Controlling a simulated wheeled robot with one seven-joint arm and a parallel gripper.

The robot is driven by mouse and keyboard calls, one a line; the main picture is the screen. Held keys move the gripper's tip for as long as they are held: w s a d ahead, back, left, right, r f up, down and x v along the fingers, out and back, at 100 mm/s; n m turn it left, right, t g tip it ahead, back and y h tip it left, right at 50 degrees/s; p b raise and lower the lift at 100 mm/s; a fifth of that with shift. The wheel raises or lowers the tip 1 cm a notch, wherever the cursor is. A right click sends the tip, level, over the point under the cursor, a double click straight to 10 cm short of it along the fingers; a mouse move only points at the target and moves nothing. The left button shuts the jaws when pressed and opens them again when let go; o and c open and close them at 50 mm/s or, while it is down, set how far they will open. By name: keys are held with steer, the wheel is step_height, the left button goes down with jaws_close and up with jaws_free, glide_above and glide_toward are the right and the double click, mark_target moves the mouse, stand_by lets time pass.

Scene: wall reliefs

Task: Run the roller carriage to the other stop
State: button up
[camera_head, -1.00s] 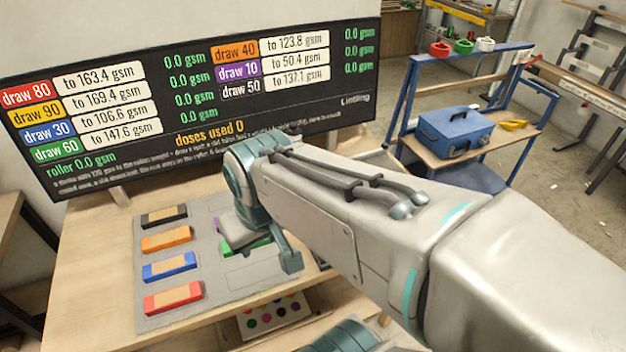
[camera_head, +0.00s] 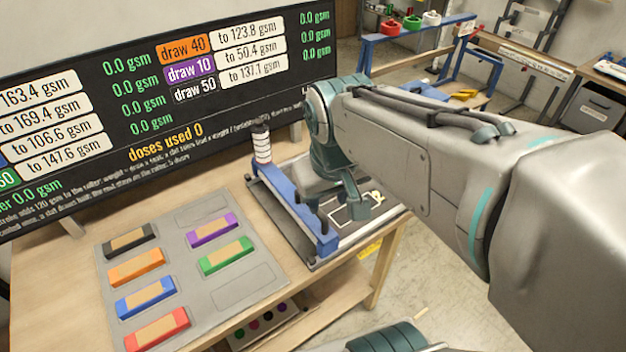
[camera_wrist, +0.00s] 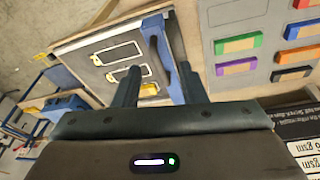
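A blue bar, which looks like the roller carriage (camera_head: 285,198), lies across the left side of a dark-framed board on the bench. A dark upright post with white rings (camera_head: 262,148) stands at its far end. In the wrist view the blue bar (camera_wrist: 153,27) runs down between my fingers, with a dark handle (camera_wrist: 164,55) along it. My gripper (camera_wrist: 158,80) is open, its two fingers apart with nothing seen gripped. In the head view my gripper (camera_head: 345,205) hangs over the board, right of the bar; whether it touches anything is unclear.
A grey mat (camera_head: 228,292) holds several coloured blocks left of the board. A large dark display (camera_head: 170,90) stands behind. The board has white outlined marks (camera_wrist: 118,53). A blue rack (camera_head: 440,45) stands at the back right.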

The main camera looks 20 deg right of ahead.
steer(key=w+a+n+g+h+b, duration=0.2)
steer(key=w+a+n+b, duration=0.15)
steer(key=w, duration=0.85)
steer(key=shift+m, duration=0.45)
steer(key=x, duration=1.3)
steer(key=shift+s+d, duration=0.2)
steer(key=shift+s, duration=0.1)
jaws_close()
